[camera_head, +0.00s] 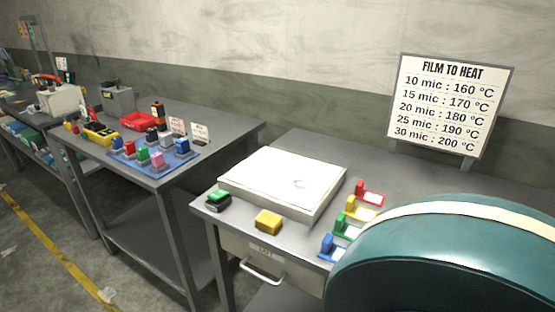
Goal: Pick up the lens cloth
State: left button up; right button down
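I cannot make out a lens cloth for certain in the head view. A small yellow block-like item (268,221) lies near the front edge of the near grey table. A green and black item (218,199) sits to its left at the table's corner. A flat white box-like platform (262,176) stands behind them, with a faint small mark or clear item (300,184) on top that is too unclear to name. Neither of my grippers is in view.
A large teal rounded form with a cream band (450,255) hides the table's right side. Several coloured holders (356,209) stand beside the platform. A drawer (265,262) is under the tabletop. A second table (222,127) at left holds small items. A temperature sign (450,105) stands behind.

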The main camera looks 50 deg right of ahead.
aim_at(269, 223)
jog(key=z, duration=1.5)
